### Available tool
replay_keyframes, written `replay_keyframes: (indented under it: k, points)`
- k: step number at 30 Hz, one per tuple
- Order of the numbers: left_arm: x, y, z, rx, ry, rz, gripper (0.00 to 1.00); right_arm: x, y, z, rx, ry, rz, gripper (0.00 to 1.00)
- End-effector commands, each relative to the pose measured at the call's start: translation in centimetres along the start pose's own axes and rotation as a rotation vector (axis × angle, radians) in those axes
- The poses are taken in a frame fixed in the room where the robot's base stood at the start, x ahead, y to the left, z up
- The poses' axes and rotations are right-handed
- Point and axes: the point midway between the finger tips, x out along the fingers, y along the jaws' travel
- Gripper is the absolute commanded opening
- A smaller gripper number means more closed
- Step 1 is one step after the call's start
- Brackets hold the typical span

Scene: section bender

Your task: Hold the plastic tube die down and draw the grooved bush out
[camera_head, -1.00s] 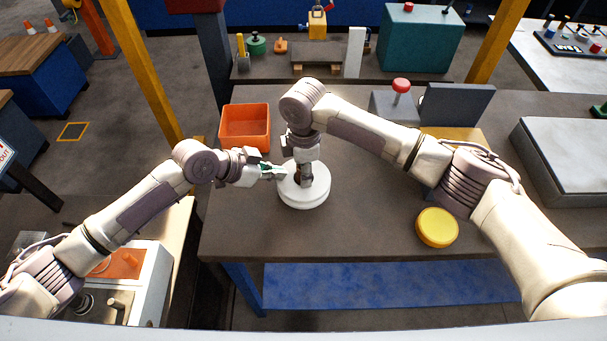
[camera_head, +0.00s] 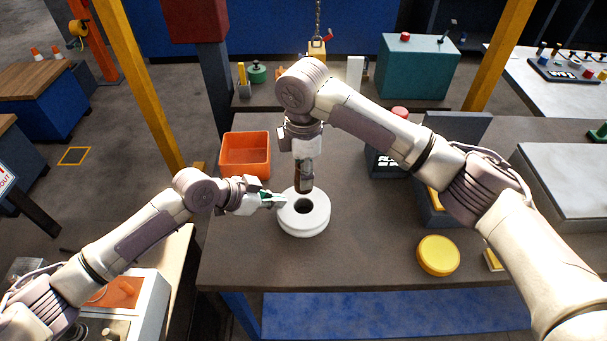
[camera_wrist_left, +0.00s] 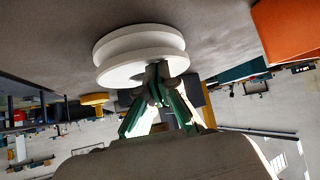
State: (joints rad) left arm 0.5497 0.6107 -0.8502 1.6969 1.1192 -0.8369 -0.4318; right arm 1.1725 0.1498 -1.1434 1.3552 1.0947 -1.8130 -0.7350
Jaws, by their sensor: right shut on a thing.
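The plastic tube die (camera_head: 304,222) is a white grooved disc lying flat on the brown table, its round centre hole open and dark. It also shows in the left wrist view (camera_wrist_left: 130,48). My right gripper (camera_head: 304,168) is above the die, shut on the grooved bush (camera_head: 303,186), a small brownish piece mostly hidden by the fingers. The bush appears clear of the hole. My left gripper (camera_head: 281,201) is at the die's left rim. Its fingertips (camera_wrist_left: 158,78) are together against or just over the rim; firm contact cannot be told.
An orange bin (camera_head: 245,154) stands behind and left of the die. A yellow round disc (camera_head: 438,256) lies to the right near the front edge. A dark block with a red knob (camera_head: 400,113) is partly behind my right arm.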

Motion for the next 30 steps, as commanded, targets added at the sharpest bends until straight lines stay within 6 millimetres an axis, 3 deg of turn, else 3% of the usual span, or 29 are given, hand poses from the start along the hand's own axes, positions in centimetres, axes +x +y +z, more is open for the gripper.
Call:
replay_keyframes:
  k: [11, 30]
  points:
    - [0.0, 0.1, 0.2, -0.002, -0.007, 0.002, 0.0, -0.2, 0.0, 0.0, 0.0, 0.001, 0.001, 0.0]
    - [-2.6, 0.0, -2.9, 0.0, -0.002, 0.0, 0.0, -3.4, 0.0, 0.0, 0.0, 0.0, 0.001, 0.0]
